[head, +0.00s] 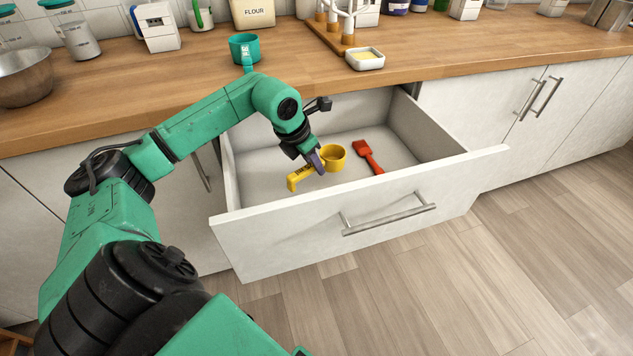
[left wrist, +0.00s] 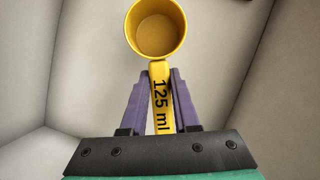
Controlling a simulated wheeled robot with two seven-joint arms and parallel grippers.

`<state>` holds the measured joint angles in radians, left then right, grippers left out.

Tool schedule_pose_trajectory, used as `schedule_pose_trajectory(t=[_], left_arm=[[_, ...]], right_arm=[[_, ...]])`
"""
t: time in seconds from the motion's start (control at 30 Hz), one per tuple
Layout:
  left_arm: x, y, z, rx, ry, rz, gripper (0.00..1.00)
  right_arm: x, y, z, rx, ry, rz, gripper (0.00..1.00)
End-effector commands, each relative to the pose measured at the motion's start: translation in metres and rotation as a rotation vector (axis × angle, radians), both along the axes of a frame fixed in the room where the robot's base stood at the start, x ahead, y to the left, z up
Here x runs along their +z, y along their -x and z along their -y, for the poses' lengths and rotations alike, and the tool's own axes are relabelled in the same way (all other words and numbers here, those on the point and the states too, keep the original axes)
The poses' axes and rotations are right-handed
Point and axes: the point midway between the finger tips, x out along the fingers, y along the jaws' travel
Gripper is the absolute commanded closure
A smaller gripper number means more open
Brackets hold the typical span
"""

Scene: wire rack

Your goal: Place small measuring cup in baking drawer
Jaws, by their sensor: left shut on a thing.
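The small yellow measuring cup (head: 333,159) is inside the open drawer (head: 230,222) in the head view. My left gripper (head: 318,164) reaches down into the drawer and is shut on the cup's handle. In the left wrist view, the cup (left wrist: 157,28) faces the camera with its round opening, and its handle, marked "125 ml", lies between the purple fingers of the gripper (left wrist: 160,90). I cannot tell whether the cup touches the drawer floor. My right gripper is not in view.
A red brush (head: 368,158) lies in the drawer to the right of the cup. A teal measuring cup (head: 244,48) and a small white dish (head: 365,59) stand on the wooden counter above. The drawer floor around the cup is mostly bare.

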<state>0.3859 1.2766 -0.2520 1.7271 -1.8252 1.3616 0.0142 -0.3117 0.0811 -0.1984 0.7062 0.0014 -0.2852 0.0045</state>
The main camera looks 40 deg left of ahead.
Motion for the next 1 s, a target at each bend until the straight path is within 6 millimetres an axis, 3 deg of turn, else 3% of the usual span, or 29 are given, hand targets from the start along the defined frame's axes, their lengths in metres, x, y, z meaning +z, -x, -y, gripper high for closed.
schedule_pose_trajectory(t=[0.33,0.67,0.7,0.77,1.0], left_arm=[[-0.060,0.001,0.000,-0.001,0.002,-0.003,1.00],[-0.067,0.000,0.000,-0.001,0.000,0.001,1.00],[-0.067,0.000,0.000,-0.001,0.001,0.001,0.67],[-0.066,0.000,0.000,-0.001,0.001,0.001,0.44],[-0.066,0.000,0.000,-0.001,0.001,0.001,0.41]], right_arm=[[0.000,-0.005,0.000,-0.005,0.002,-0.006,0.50],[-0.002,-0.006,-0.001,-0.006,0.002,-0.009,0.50],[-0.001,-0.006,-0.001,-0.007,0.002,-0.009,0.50],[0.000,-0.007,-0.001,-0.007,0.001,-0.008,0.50],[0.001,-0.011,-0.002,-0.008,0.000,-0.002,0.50]])
